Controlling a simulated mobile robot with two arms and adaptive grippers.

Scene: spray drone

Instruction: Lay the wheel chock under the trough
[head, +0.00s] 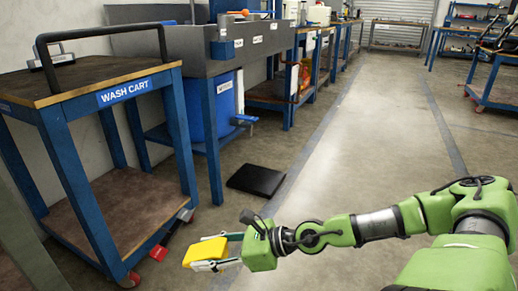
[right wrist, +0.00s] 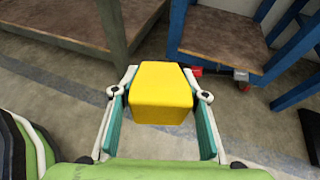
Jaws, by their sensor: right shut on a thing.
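The yellow wheel chock (head: 205,252) is a blocky wedge held off to the lower middle of the head view. My right gripper (head: 212,254) is shut on it, a finger on each side. In the right wrist view the chock (right wrist: 160,92) sits between the two fingers, above the concrete floor. The grey trough (head: 240,50) stands on blue legs along the left wall, beyond the chock and apart from it. My left gripper is not in view.
The wash cart (head: 110,85) stands at left, with red-and-grey casters close to the chock. A blue barrel (head: 212,105) is under the trough. A flat black mat (head: 256,180) lies on the floor before the trough. The aisle to the right is clear.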

